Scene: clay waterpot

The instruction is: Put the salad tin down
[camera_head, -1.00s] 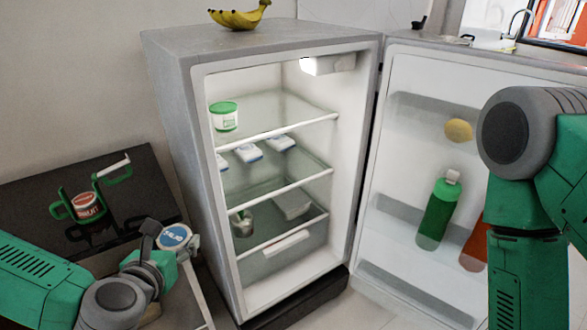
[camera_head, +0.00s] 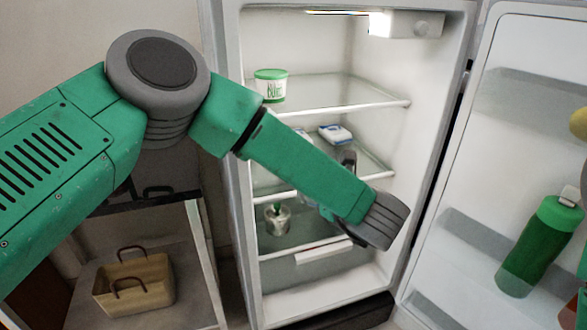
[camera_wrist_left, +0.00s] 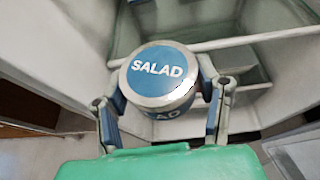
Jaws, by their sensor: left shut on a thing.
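The salad tin (camera_wrist_left: 158,72) has a blue lid with white "SALAD" lettering and a silver rim. In the left wrist view it sits between the two fingers of my left gripper (camera_wrist_left: 160,92), which is shut on it. A fridge shelf shows behind and beyond the tin. In the head view my left arm reaches across into the open fridge (camera_head: 232,180), its wrist in front of the middle and lower shelves. The tin is hidden there behind my arm. My right gripper is not in view.
A green-lidded tub (camera_head: 271,87) stands on the upper shelf. A white-and-blue pack (camera_head: 336,135) lies on the middle shelf. A small metal pot (camera_head: 277,218) is lower left. The open door holds a green bottle (camera_head: 535,250). A basket (camera_head: 135,287) sits at lower left.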

